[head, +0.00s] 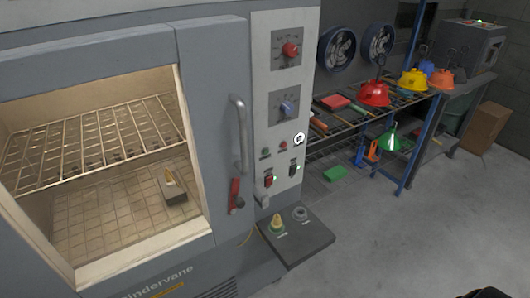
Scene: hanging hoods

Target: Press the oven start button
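The grey oven (210,75) stands at the left, with a lit chamber behind its window and a vertical door handle (240,135). Its control panel (262,110) carries a red knob (290,50), a blue knob (287,108), small indicators and two small switches (268,181). A white ring (299,138) shows at the panel's right edge. A low dark box (305,240) at the oven's foot carries a yellow-green button (277,222) and a grey round control (300,213). Labels are too small to read, so I cannot tell which is start. Neither gripper is identifiable.
A wire rack (90,140) and a small dark block (172,187) are inside the oven. A blue-framed shelf (405,150) holds red, yellow and orange hoods; a green one (393,141) hangs lower. The floor (400,240) at front right is clear. A dark shape pokes in bottom right.

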